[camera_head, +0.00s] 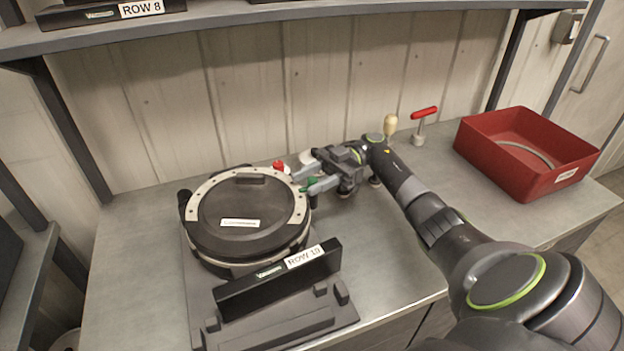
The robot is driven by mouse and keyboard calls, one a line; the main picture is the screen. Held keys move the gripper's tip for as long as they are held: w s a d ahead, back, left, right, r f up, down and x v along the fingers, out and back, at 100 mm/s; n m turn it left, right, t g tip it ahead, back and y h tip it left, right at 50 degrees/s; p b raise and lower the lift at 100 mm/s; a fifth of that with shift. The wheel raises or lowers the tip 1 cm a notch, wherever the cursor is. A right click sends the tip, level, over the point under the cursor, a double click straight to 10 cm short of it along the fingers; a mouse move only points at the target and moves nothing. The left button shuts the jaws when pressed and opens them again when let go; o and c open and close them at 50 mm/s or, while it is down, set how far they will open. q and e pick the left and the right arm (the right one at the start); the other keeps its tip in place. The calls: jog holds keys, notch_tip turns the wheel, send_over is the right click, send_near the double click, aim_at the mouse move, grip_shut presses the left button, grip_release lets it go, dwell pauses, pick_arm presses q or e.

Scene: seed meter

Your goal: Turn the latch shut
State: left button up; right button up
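The seed meter (238,212) is a round black-lidded housing with a pale metal rim, lying on a dark stand on the bench. A small red knob (279,167) shows at its upper right rim, and a green piece (312,181) sits just right of the rim. I cannot tell which of these belongs to the latch. My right gripper (302,175) reaches in from the right to that rim. Its two grey fingers look spread apart, close to the red knob and the green piece. Contact is unclear, and the gripper partly hides this spot. My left gripper is out of view.
A red bin (523,150), a red T-handled tool (422,122) and a pale-handled tool (390,124) are at the right. A shelf (270,15) overhangs the back. The left bench is clear.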

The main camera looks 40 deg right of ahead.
aim_at(312, 180)
jog(key=shift+r, duration=0.1)
notch_tip(312, 180, up, 10)
jog(key=shift+f+b, duration=0.1)
jog(key=shift+b, duration=0.65)
